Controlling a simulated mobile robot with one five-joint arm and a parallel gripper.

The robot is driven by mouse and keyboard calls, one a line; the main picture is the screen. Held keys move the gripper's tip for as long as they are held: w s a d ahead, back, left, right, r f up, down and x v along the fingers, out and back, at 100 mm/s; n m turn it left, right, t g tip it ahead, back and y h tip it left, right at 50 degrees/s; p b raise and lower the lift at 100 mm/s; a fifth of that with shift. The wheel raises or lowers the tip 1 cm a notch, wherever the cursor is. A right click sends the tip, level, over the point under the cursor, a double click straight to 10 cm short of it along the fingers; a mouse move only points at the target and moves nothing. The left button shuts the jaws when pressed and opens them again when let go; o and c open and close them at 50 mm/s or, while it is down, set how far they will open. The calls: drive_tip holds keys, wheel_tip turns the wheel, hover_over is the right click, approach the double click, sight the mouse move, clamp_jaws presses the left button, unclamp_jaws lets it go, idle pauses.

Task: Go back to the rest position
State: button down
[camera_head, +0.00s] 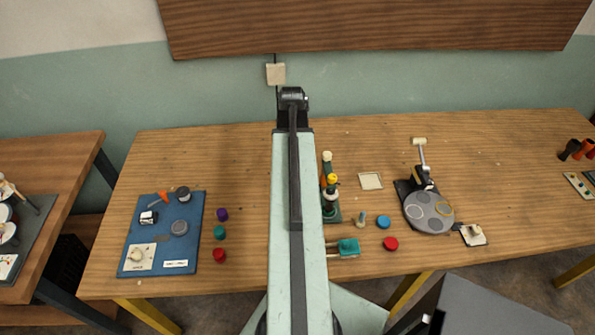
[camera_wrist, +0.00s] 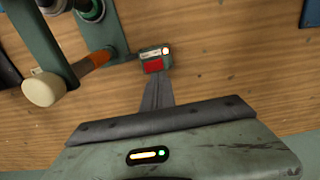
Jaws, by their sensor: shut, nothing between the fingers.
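In the wrist view my gripper (camera_wrist: 158,84) points down over the wooden table (camera_wrist: 230,40), its two dark fingers together with no gap between them. A small grey-green box with a red face and a lit lamp (camera_wrist: 154,60) shows just beyond the fingertips. I cannot tell whether the fingers touch it. In the head view my long pale arm stands up the middle of the picture and hides the table behind it. The fingers cannot be made out there.
A pale-headed mallet with an orange handle (camera_wrist: 45,88) lies near a dark green stand (camera_wrist: 100,28). In the head view, a blue mat (camera_head: 160,248) holds small parts at left. A round grey tray device (camera_head: 428,212) and coloured discs, including a red one (camera_head: 391,244), are at right.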

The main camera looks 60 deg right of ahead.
idle(0.4)
drive_tip(key=w+a+n, duration=0.6)
drive_tip(key=w+a, duration=1.4)
drive_tip(key=a, duration=0.3)
drive_tip(key=w+a+n, duration=0.1)
drive_tip(key=a+n, duration=0.4)
drive_tip(key=a, duration=2.1)
drive_tip(key=shift+w+a, duration=0.35)
drive_tip(key=shift+a, duration=0.05)
